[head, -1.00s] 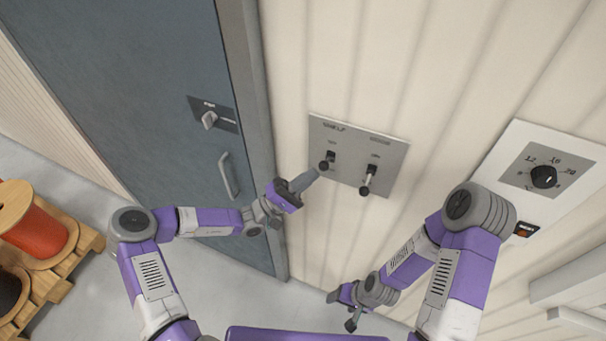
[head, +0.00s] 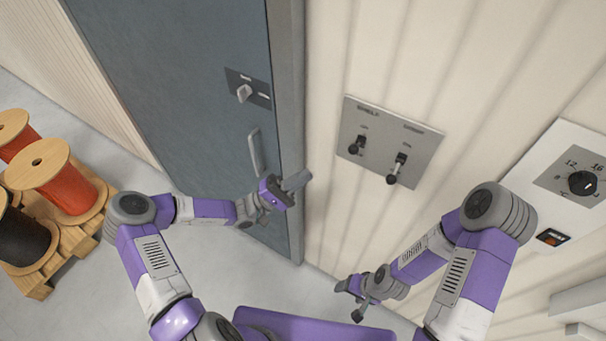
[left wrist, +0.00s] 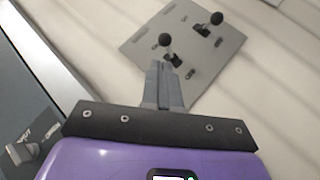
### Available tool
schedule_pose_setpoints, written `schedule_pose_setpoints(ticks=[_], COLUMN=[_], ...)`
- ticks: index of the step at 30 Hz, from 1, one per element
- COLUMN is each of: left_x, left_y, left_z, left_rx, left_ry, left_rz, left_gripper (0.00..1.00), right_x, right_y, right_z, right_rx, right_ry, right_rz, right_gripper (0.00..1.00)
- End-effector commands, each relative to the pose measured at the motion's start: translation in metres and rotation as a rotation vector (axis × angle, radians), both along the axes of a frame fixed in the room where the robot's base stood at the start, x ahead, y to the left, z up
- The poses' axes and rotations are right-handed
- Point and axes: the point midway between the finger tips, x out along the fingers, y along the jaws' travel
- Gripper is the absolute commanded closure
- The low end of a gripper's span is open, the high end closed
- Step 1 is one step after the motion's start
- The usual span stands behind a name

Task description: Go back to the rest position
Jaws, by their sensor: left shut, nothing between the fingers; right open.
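My left gripper (head: 296,180) is shut and empty in front of the door frame, below and left of the grey switch panel. In the left wrist view its closed fingers (left wrist: 164,84) appear just below one lever of the panel; I cannot tell the gap in depth. The grey switch panel (head: 384,160) is on the wall with two black-knobbed levers, the left lever (head: 357,145) and the right lever (head: 397,168). My right gripper (head: 352,300) is low near the floor by the wall; it is open, with nothing seen in it.
A blue-grey door (head: 185,90) with a rotary switch (head: 245,92) and handle (head: 256,152) is behind my left arm. Cable reels (head: 62,185) stand on a wooden pallet (head: 85,232) at left. A white dial box (head: 550,200) is at right. Grey floor (head: 110,285) is clear.

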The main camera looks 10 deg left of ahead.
Motion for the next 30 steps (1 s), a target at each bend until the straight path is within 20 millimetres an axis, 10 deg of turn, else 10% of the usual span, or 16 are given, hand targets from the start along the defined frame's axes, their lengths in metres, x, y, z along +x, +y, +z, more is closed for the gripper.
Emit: schedule_pose_setpoints(ticks=[13,21,30], left_x=[-0.022,-0.131,-0.215], left_y=[-0.033,-0.096,-0.035], left_z=[-0.034,-0.184,-0.354], left_rx=[0.118,0.682,1.494], left_ry=[0.067,0.316,0.426], left_rz=[-0.133,-0.541,-0.577], left_gripper=[1.0,1.0,1.0], right_x=[0.0,0.0,0.0], right_y=[0.0,0.0,0.0], right_z=[-0.01,-0.044,-0.09], right_rx=[0.0,0.0,0.0], right_ry=[0.0,0.0,0.0], right_rz=[0.0,0.0,0.0], right_gripper=[0.32,0.32,0.32])
